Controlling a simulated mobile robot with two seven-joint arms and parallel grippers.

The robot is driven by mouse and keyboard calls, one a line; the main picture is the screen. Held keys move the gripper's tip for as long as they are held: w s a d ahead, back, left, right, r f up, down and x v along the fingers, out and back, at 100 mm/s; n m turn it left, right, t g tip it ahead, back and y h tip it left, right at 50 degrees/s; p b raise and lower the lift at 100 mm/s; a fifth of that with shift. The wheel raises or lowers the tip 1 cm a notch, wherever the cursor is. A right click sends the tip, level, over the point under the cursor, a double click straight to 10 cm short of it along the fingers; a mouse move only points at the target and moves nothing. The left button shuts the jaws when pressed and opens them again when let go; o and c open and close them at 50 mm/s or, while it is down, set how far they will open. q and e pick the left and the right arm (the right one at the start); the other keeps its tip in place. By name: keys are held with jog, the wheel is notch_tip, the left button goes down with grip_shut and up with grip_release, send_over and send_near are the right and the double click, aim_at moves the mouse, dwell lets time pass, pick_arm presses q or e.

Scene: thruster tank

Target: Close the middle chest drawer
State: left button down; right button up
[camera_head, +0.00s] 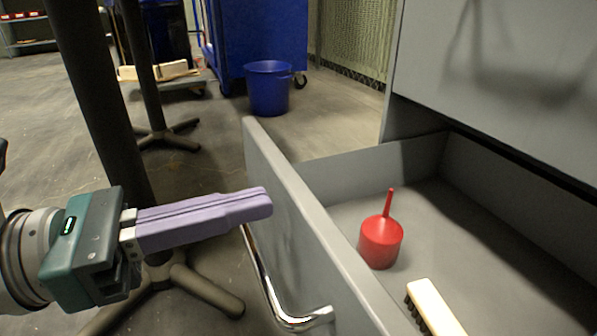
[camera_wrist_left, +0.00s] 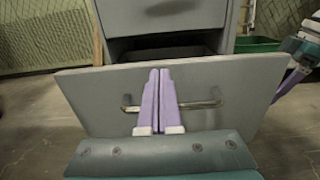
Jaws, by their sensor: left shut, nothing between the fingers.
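The grey chest drawer (camera_head: 300,222) is pulled open. A red funnel-shaped item (camera_head: 381,241) and a wooden brush (camera_head: 434,306) lie inside it. Its chrome bar handle (camera_head: 271,290) is on the outer face of the front panel, and the handle also shows in the left wrist view (camera_wrist_left: 207,104). My left gripper (camera_head: 270,201) is shut and empty, its purple fingertips close to the drawer front's outer face, above the handle in the head view. Whether they touch it I cannot tell. My right gripper (camera_wrist_left: 290,84) shows partly at the right of the left wrist view; its jaws are unclear.
The grey chest face (camera_head: 500,70) rises above the open drawer. A blue bucket (camera_head: 268,88) and a large blue bin (camera_head: 262,35) stand behind on the floor. Dark stands with splayed feet (camera_head: 205,290) are near my left arm. A green container (camera_wrist_left: 258,44) is behind the drawer.

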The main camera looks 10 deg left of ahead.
pick_arm(q)
jog(key=shift+w+d, duration=0.4)
jog(key=shift+d, duration=0.15)
pick_arm(e)
jog(key=shift+f, duration=0.35)
